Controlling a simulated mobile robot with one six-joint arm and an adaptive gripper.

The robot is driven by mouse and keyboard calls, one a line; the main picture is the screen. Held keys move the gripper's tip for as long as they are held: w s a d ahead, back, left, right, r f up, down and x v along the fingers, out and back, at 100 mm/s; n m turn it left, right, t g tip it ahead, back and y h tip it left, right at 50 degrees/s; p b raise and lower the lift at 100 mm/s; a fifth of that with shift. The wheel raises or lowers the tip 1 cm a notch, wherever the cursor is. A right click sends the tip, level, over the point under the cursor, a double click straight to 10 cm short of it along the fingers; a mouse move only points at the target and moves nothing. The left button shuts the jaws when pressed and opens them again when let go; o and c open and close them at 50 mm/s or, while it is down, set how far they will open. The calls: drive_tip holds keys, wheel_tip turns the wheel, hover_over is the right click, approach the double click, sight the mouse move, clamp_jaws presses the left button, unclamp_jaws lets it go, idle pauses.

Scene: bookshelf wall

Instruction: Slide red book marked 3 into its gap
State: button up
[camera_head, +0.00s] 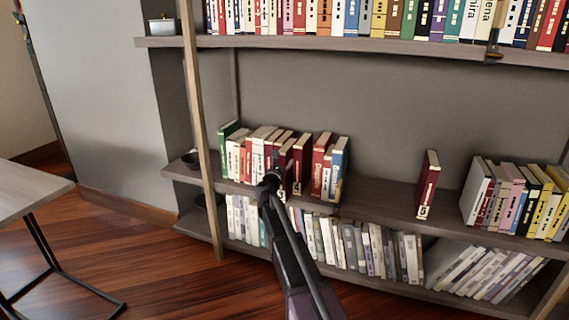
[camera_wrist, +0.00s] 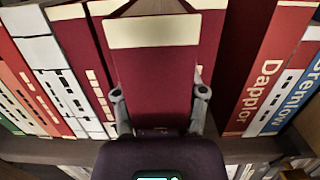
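A dark red book (camera_wrist: 155,75) with a cream band near the top of its spine fills the middle of the wrist view. My gripper (camera_wrist: 160,95) has one finger at each side of its lower spine, closed on it. The book stands upright and juts out from the row. Any number on it is hidden behind my gripper. In the head view my gripper (camera_head: 268,184) is at the front of the left book group on the middle shelf. Another dark red book (camera_head: 428,185) stands alone farther right, with a small pale label low on its spine.
A red book reading "Dapplor" (camera_wrist: 262,85) and a blue book (camera_wrist: 300,95) stand right of the held one. Red and white books (camera_wrist: 62,70) stand to its left. The middle shelf (camera_head: 375,205) is bare on both sides of the lone book. A wooden post (camera_head: 200,130) rises at left.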

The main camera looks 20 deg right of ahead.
drive_tip(key=o, duration=0.5)
drive_tip(key=shift+c, duration=0.2)
drive_tip(key=shift+r, duration=0.1)
